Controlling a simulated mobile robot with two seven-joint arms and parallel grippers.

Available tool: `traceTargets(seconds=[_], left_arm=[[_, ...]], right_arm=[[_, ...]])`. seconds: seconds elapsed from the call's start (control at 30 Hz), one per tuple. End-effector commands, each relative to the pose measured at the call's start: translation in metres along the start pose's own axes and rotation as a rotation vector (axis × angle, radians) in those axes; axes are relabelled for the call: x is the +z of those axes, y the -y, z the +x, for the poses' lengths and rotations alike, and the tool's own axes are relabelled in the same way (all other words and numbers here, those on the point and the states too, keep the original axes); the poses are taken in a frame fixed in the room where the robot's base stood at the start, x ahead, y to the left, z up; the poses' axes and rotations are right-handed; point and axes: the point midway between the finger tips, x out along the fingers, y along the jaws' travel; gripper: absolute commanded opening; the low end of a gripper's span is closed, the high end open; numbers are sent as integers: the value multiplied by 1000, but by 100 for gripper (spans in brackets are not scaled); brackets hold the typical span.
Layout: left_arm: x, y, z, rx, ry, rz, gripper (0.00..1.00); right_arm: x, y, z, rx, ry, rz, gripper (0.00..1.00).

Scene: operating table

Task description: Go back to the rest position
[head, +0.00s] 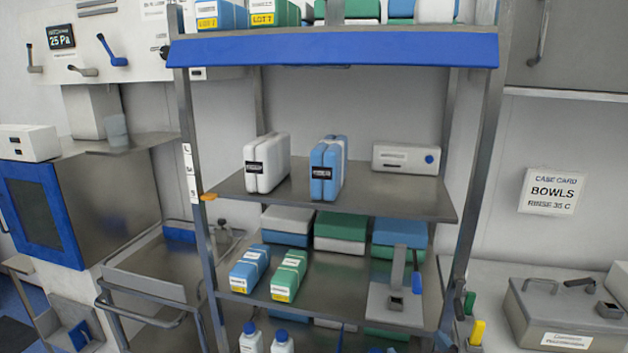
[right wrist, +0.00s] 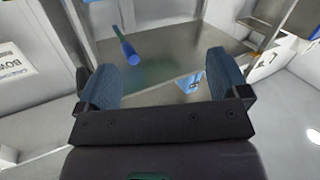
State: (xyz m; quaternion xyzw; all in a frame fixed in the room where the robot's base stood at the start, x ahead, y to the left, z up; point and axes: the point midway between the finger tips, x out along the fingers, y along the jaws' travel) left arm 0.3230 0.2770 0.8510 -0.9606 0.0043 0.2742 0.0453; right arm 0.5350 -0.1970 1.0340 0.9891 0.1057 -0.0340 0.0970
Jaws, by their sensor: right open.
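My right gripper (right wrist: 168,65) shows in the right wrist view, with its two blue-padded fingers spread wide. Nothing is held between them. A steel surface lies beyond the fingers, and I see no contact with it. In the head view I cannot make out either of my grippers. My left gripper shows in neither view.
A steel rack (head: 350,190) holds a white pack (head: 266,163), a blue pack (head: 328,168) and several boxes. A cart (head: 155,270) stands left. A lidded steel box (head: 565,318) stands right. A blue-ended tool (right wrist: 128,48) is beyond the right fingers.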

Motion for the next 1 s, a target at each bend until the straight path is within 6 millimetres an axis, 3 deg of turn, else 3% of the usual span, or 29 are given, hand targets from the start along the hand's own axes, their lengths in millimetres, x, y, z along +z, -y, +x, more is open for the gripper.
traceTargets(seconds=[0.03,0.2,0.3,0.43,0.63,1.0], left_arm=[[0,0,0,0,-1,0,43],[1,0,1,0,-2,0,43],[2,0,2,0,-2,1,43],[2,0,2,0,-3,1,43],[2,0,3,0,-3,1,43],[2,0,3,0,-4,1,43]], right_arm=[[25,-5,-17,23,49,22,93],[99,-15,-75,89,202,77,93],[138,-14,-113,117,293,106,93],[176,-5,-158,134,392,136,93],[205,2,-199,145,476,154,93],[209,3,-206,146,489,156,93]])
